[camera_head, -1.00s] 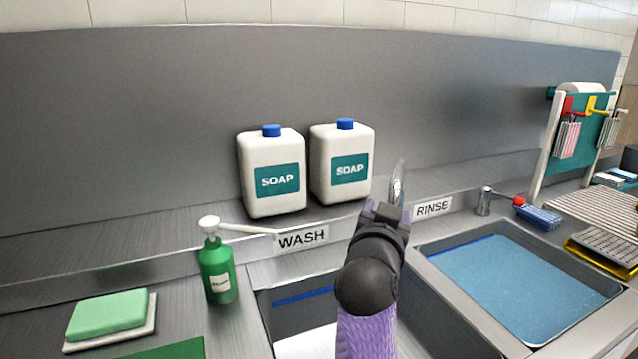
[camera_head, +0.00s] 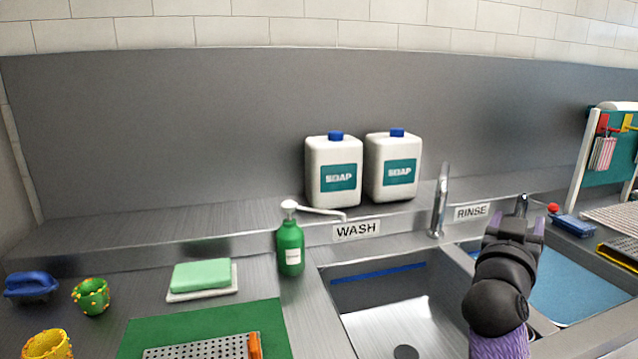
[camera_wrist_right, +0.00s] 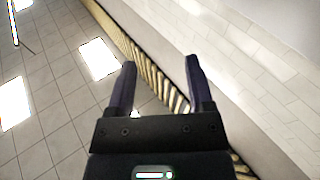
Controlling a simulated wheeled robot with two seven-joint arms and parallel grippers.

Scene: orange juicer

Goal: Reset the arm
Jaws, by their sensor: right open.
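My right gripper (camera_head: 516,222) is dark with purple fingers. In the head view it is raised in front of the rinse basin (camera_head: 585,290), which it partly covers. In the right wrist view the two fingers (camera_wrist_right: 158,85) stand apart with nothing between them. That view looks past them to a pale tiled surface and a striped edge. My left gripper is in neither view.
The wash basin (camera_head: 378,315) and tap (camera_head: 440,200) are left of my right arm. Two soap jugs (camera_head: 333,172) stand behind. A green pump bottle (camera_head: 290,248), soap bar (camera_head: 201,275), green mat (camera_head: 140,335) and small cups (camera_head: 91,297) are on the left.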

